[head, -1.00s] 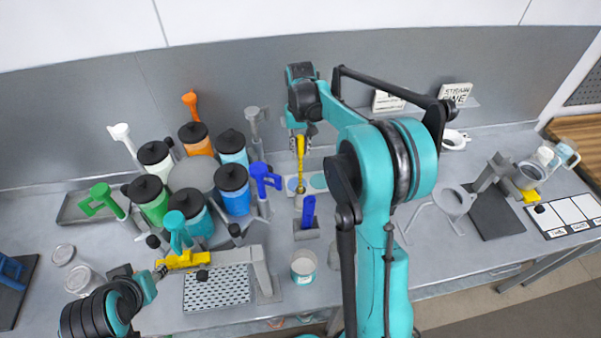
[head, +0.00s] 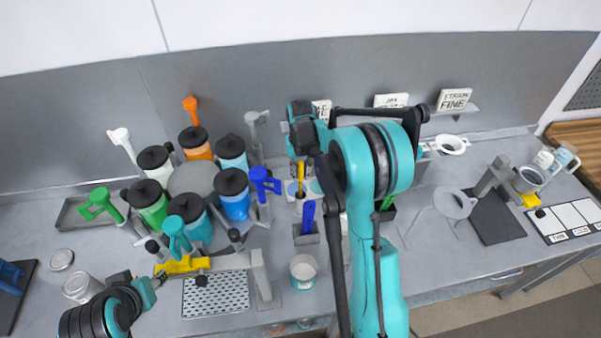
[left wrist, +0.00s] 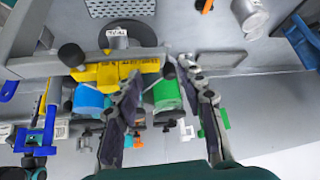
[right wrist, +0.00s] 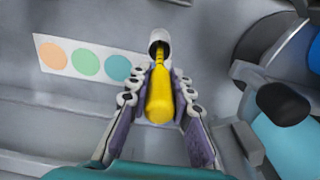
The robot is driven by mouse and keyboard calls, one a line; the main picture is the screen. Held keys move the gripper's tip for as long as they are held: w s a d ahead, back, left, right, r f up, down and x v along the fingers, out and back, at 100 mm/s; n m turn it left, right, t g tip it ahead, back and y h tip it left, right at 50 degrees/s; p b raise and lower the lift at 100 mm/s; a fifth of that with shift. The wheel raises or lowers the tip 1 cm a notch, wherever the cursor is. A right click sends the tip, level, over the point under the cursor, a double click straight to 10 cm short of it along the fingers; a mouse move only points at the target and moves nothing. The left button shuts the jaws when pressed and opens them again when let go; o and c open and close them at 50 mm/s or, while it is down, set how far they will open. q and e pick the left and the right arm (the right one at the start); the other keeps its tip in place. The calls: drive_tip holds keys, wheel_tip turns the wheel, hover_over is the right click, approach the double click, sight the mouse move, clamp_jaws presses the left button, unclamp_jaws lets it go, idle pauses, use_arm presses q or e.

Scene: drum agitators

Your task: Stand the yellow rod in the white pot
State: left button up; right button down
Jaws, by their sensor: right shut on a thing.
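My right gripper (right wrist: 159,80) is shut on the yellow rod (right wrist: 159,100), which also shows in the head view (head: 301,178). The rod points down, away from the right wrist camera. At its far end is a small whitish cup-like thing with a dark opening (right wrist: 155,36), which looks like the white pot. I cannot tell whether the rod's tip is inside its rim or above it. In the head view this spot is too small to make out. My left gripper (left wrist: 160,98) is open and empty, near a yellow bar (left wrist: 112,75).
A card with orange, green and teal circles (right wrist: 88,62) lies beside the rod. Several lidded drums (head: 186,208) stand left of it. A blue piece in a grey holder (head: 306,232) and a white can (head: 303,270) stand nearer.

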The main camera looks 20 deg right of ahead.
drive_tip(key=c, duration=1.4)
unclamp_jaws()
drive_tip(key=shift+f, duration=0.1)
drive_tip(key=shift+o, duration=0.2)
drive_tip(key=shift+r+p, duration=0.3)
drive_tip(key=shift+r, duration=0.05)
wheel_tip(320, 180, up, 12)
drive_tip(key=shift+f, duration=0.15)
